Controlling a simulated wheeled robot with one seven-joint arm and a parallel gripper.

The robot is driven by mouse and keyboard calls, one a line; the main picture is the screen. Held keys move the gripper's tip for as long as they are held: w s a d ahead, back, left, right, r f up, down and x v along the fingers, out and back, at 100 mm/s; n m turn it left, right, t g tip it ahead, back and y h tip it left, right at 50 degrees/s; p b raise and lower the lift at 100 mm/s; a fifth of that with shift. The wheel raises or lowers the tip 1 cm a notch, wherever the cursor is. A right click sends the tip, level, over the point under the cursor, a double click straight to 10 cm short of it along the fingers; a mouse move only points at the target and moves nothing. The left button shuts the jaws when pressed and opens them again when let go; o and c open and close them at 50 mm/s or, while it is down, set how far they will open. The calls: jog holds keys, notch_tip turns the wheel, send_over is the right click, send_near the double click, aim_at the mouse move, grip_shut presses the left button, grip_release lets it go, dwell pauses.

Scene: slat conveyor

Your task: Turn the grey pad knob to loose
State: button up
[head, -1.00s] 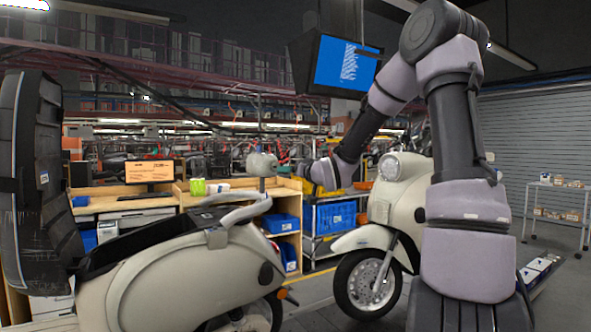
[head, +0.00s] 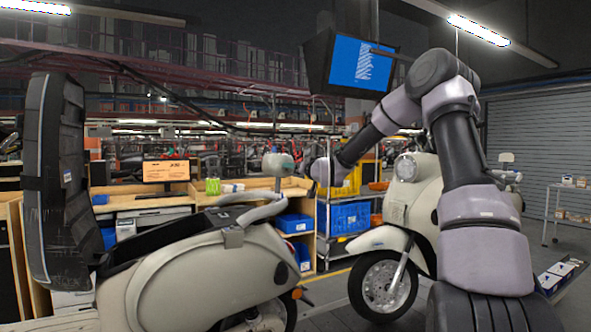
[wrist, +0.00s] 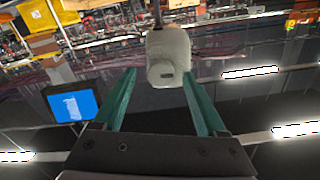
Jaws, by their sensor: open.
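A pale grey rounded block on a thin stalk (head: 278,164) stands above the bench and left of my gripper (head: 305,168) in the head view. The fingers are spread wide and hold nothing. I cannot tell whether they touch the block. I cannot make out for certain a grey pad knob or any loose marking.
A cream scooter body (head: 200,275) stands at the left with a tall black padded part (head: 60,185) behind it. A second scooter (head: 385,275) stands at the middle right. A monitor (head: 358,65) hangs above. A bench (head: 130,205) and blue bins (head: 349,217) stand behind.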

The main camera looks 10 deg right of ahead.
grip_shut()
